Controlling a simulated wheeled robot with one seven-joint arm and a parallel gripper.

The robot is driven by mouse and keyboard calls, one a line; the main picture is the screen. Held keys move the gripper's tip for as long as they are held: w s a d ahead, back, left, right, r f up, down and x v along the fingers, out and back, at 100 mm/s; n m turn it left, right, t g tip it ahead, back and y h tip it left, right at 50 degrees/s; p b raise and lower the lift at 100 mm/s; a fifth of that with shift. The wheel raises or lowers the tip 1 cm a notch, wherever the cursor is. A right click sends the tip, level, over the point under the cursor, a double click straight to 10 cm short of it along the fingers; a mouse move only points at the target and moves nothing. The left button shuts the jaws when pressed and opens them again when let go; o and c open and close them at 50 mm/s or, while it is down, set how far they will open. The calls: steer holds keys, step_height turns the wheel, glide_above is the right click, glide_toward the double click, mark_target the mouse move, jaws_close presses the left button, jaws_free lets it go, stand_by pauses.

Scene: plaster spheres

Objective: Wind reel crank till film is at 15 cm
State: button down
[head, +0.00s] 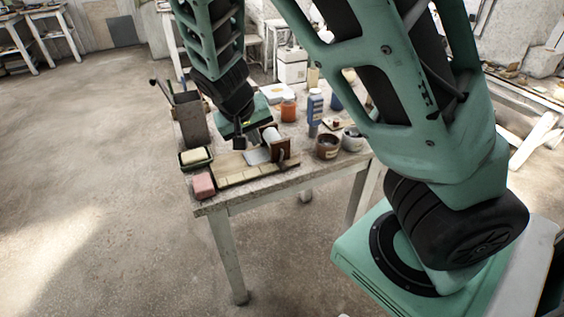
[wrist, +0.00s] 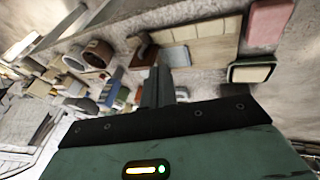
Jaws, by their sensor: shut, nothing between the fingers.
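The film reel stand sits on the near part of the table, with a white roll (head: 270,134) beside a brown wooden upright (head: 283,148). A pale grey film strip (head: 257,156) lies from the roll onto a tan board (head: 240,174) with cross marks. In the wrist view the upright (wrist: 143,52), film strip (wrist: 177,57) and board (wrist: 212,46) are just beyond my fingers. My gripper (head: 240,142) is shut and empty, beside the roll on its left in the head view. Its closed fingers also show in the wrist view (wrist: 158,88). I cannot make out the crank clearly.
A pink block (head: 203,184) and a dark dish with a cream bar (head: 195,157) lie left of the board. A grey tool holder (head: 190,118) stands behind them. A brown jar (head: 328,147), bowl (head: 353,139), orange pot (head: 288,110) and blue bottle (head: 315,105) stand right and behind.

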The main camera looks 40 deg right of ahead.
steer(key=b, duration=0.2)
glide_toward(283, 163)
steer(key=w+f, duration=0.1)
steer(key=a+f, duration=0.1)
steer(key=w+f, duration=0.1)
steer(key=shift+w+a+f, duration=0.3)
steer(key=shift+w+f, duration=0.1)
steer(key=shift+s+d+f, duration=0.35)
steer(key=shift+d+f, duration=0.3)
steer(key=shift+d, duration=0.25)
steer(key=shift+s+d+f, duration=0.15)
steer(key=shift+d+f, duration=0.3)
steer(key=shift+f+n+g+h+p, duration=0.15)
steer(key=shift+f+h+p, duration=0.05)
steer(key=shift+h+p, duration=0.6)
steer(key=shift+f+n+g+h+p, duration=0.15)
steer(key=shift+h+p, duration=0.45)
steer(key=shift+p, duration=0.3)
steer(key=shift+f, duration=0.1)
steer(key=shift+d+f+h, duration=0.1)
steer(key=shift+f+h, duration=0.15)
steer(key=shift+h, duration=0.65)
steer(key=shift+f+n+g+h, duration=0.1)
steer(key=shift+n+g+h, duration=0.25)
steer(key=shift+h, duration=0.65)
steer(key=shift+s+d+h, duration=0.1)
steer(key=shift+h, duration=0.3)
